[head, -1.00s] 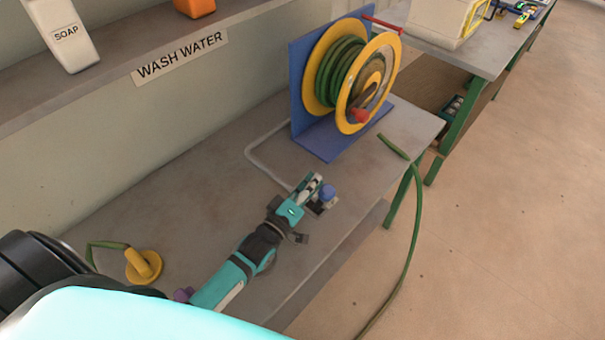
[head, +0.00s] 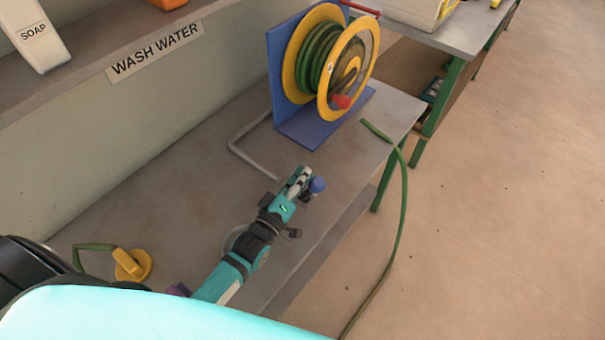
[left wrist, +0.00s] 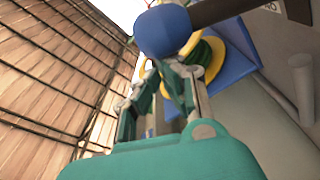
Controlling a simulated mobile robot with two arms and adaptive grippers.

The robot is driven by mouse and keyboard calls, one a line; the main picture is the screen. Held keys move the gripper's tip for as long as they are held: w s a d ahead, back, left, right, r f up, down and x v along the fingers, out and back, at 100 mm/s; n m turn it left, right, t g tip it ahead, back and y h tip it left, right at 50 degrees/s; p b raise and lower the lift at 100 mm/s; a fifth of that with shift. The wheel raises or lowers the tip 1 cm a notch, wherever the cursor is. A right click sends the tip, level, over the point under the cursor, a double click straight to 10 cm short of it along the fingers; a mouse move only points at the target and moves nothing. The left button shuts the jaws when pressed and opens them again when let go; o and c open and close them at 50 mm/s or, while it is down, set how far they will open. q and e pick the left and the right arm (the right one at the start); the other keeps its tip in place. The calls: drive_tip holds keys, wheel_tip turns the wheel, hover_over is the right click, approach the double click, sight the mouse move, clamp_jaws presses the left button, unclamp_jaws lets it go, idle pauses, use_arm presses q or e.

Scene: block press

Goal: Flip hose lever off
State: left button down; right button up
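A lever with a round blue knob (head: 317,184) stands on the bench, by the end of a grey pipe. In the left wrist view the blue knob (left wrist: 163,31) sits on a dark bar (left wrist: 222,10) running to the right. My left gripper (head: 299,176) is just left of the knob in the head view. In the left wrist view its fingertips (left wrist: 170,66) are close together just below the knob and appear shut with nothing between them. I cannot tell whether they touch the knob. The lever's base is mostly hidden. My right gripper is not in view.
A hose reel (head: 326,62) with yellow rims stands on a blue bracket behind the lever. A grey pipe (head: 246,158) runs along the bench (head: 150,200). A yellow handle (head: 130,264) is at the lower left. A green hose (head: 402,215) hangs over the bench's right edge.

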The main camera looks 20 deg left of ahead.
use_arm(q)
drive_tip(key=v, duration=1.1)
drive_tip(key=shift+s, duration=0.4)
